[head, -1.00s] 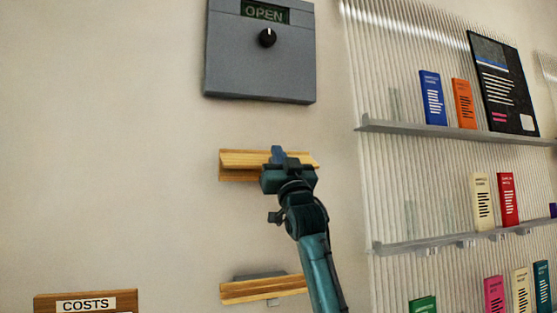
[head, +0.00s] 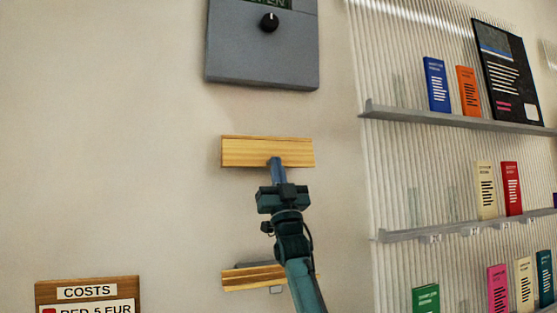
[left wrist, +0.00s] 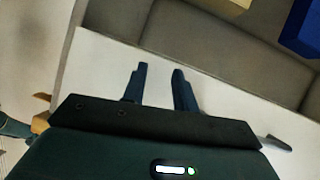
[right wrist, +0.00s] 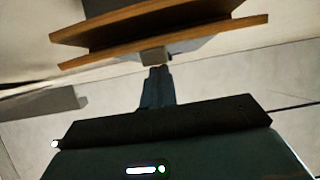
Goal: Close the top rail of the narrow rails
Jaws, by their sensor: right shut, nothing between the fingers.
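The top narrow rail (head: 267,152) is a light wooden strip on the wall, showing a flat front face in the head view. The lower narrow rail (head: 253,278) hangs below it and shows a lengthwise groove. My right gripper (head: 276,163) is shut and empty, its fingertips over the top rail's lower edge; contact is unclear. In the right wrist view, the shut fingers (right wrist: 157,72) point at a grey piece under a wooden rail (right wrist: 150,30) with two boards and a gap. My left gripper (left wrist: 157,70) is open and empty, away from the rails.
A grey box with a knob (head: 262,45) is on the wall above the rails. A ribbed panel with shelves (head: 455,118) of booklets is at the right. A wooden costs sign (head: 45,294) is at lower left. Bare wall lies left of the rails.

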